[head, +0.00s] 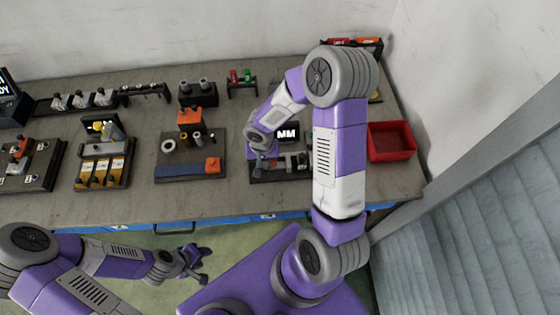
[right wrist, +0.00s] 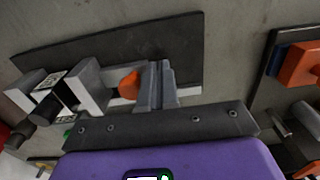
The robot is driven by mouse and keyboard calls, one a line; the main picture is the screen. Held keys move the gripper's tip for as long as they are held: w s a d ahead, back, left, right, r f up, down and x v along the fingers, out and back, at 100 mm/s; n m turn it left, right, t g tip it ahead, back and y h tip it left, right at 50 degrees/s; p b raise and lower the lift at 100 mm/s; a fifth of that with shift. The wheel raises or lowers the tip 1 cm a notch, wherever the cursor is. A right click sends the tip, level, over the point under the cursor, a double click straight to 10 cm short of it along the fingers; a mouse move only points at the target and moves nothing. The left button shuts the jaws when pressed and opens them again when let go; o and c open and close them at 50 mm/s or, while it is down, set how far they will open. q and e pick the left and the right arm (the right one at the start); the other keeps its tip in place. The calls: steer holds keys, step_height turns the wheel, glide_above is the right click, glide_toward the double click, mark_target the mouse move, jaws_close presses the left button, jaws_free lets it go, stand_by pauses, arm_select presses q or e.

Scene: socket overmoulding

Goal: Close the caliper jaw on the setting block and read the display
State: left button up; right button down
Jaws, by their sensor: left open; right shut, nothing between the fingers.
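The caliper stand is a dark base plate (head: 258,177) with grey blocks on it, right of centre on the table; its plate (right wrist: 190,50) fills the upper right wrist view. The display (head: 287,133) behind it reads "MM"; no number is legible. In the right wrist view, a grey upright jaw-like block (right wrist: 90,84) stands beside a dark block with a pale label (right wrist: 50,88), perhaps the setting block. An orange piece (right wrist: 129,84) lies right of them. My right gripper (right wrist: 156,85) is shut and empty, close beside the orange piece; contact is unclear. My left gripper (head: 203,264) is open, off the table's front.
A red bin (head: 391,142) stands right of the caliper stand. A board with an orange block and small cylinders (head: 190,168) lies to its left. Racks line the back. My right arm covers part of the stand's right side.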

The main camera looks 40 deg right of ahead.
mark_target(274, 163)
steer(key=shift+s+d, duration=0.55)
steer(key=shift+d, duration=0.3)
steer(key=shift+s+d, duration=0.5)
steer(key=shift+d, duration=0.3)
stand_by(0.8)
steer(key=shift+w+a+f+b, duration=0.1)
steer(key=shift+w+a+b, duration=0.1)
steer(key=shift+a+b, duration=0.15)
steer(key=shift+w+a, duration=0.15)
steer(key=shift+a+r+p, duration=0.1)
steer(key=shift+r+p, duration=2.7)
steer(key=shift+r, duration=1.3)
